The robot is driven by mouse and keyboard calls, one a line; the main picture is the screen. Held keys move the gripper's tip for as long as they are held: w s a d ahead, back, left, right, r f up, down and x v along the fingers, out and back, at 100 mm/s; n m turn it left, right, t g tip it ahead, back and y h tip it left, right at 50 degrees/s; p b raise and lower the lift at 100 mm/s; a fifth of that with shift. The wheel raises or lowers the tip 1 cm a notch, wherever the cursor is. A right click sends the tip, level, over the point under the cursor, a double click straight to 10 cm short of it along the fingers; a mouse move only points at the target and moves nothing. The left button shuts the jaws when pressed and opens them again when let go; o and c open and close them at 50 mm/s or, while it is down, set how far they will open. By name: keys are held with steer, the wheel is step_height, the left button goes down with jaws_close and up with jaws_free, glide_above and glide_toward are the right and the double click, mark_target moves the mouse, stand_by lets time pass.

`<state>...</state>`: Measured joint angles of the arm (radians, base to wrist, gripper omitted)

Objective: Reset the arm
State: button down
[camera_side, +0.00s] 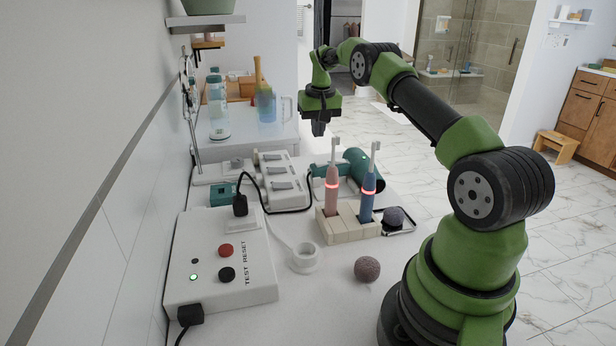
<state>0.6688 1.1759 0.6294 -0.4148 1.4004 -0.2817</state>
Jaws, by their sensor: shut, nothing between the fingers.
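My gripper (319,128) hangs at the end of my green and black arm, pointing down. It is high above the far part of the white counter, beyond the toothbrush holder. Its small dark fingers are shut with nothing between them, and it touches nothing that I can see.
A beige holder (345,230) holds a pink toothbrush (332,190) and a blue toothbrush (367,194) upright. A white box (215,285) with red and black buttons, a purple ball (367,269), a teal hair dryer (358,169) and a clear pitcher (268,108) stand around.

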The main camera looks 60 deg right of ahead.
steer(key=s+a+r+n+t, duration=0.1)
steer(key=s+a+r+t, duration=0.1)
steer(key=a+r, duration=0.75)
steer(key=s+a+r+n+t, duration=0.1)
steer(key=s+a+r+n, duration=0.1)
steer(key=a+r, duration=0.75)
steer(key=s+a+f+n+t+y, duration=0.1)
steer(key=s+a, duration=0.5)
steer(key=s, duration=0.3)
steer(key=s+a+n+t+y, duration=0.1)
steer(key=s+a+t+y, duration=0.1)
steer(key=s+a, duration=0.5)
steer(key=s, duration=0.2)
steer(key=shift+s+a+f, duration=0.2)
steer(key=shift+s+f, duration=0.2)
